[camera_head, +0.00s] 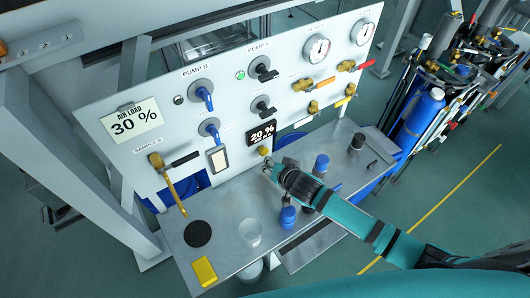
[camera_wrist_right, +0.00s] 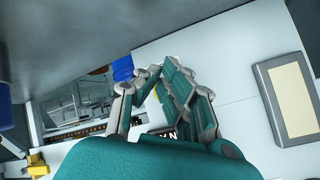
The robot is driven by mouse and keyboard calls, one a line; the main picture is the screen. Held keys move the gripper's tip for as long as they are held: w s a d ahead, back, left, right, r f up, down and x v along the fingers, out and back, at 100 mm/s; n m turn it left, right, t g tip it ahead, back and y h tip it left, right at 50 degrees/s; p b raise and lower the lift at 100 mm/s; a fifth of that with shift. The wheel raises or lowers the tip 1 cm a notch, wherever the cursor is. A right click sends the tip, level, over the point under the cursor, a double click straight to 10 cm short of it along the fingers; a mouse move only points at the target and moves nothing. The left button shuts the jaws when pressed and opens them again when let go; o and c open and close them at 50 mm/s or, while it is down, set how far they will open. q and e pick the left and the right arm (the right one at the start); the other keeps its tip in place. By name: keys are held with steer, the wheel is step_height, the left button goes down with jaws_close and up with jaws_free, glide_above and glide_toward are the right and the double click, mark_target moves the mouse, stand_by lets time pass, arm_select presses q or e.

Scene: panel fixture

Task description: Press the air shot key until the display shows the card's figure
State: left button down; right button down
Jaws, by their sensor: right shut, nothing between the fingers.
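The card (camera_head: 132,119) on the left of the white panel reads "AIR LOAD 30 %". The black display (camera_head: 262,133) low on the panel reads 20 %, with a smaller line that I cannot read. A small round brass key (camera_head: 264,151) sits just below the display; I can read no label on it. My right gripper (camera_head: 268,166) is shut and empty, its tips just below and in front of this brass key. I cannot tell whether they touch. My left gripper is out of view.
A grey-framed cream plate (camera_head: 217,159) is left of the display and also shows in the right wrist view (camera_wrist_right: 289,100). Valves, gauges and blue handles fill the panel. The steel shelf (camera_head: 270,225) below carries blue-capped containers, a clear cup, a black disc and a yellow pad.

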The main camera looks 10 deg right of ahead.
steer(key=shift+w+a, duration=0.1)
steer(key=shift+w, duration=0.05)
stand_by(0.4)
steer(key=shift+w+a, duration=0.1)
steer(key=shift+w, duration=0.15)
steer(key=shift+w+a, duration=0.15)
steer(key=shift+w, duration=0.45)
stand_by(1.0)
steer(key=shift+s, duration=0.1)
steer(key=shift+s+d+p, duration=0.35)
steer(key=shift+s+p, duration=0.25)
steer(key=shift+s, duration=0.3)
steer(key=shift+s, duration=0.1)
steer(key=shift+s+d+p, duration=0.15)
steer(key=shift+s+p, duration=0.15)
steer(key=s, duration=0.1)
steer(key=s+d+p, duration=0.1)
steer(key=s, duration=0.1)
steer(key=shift+s+d+r, duration=0.1)
steer(key=shift+s+d+p, duration=0.1)
steer(key=shift+s+p, duration=0.25)
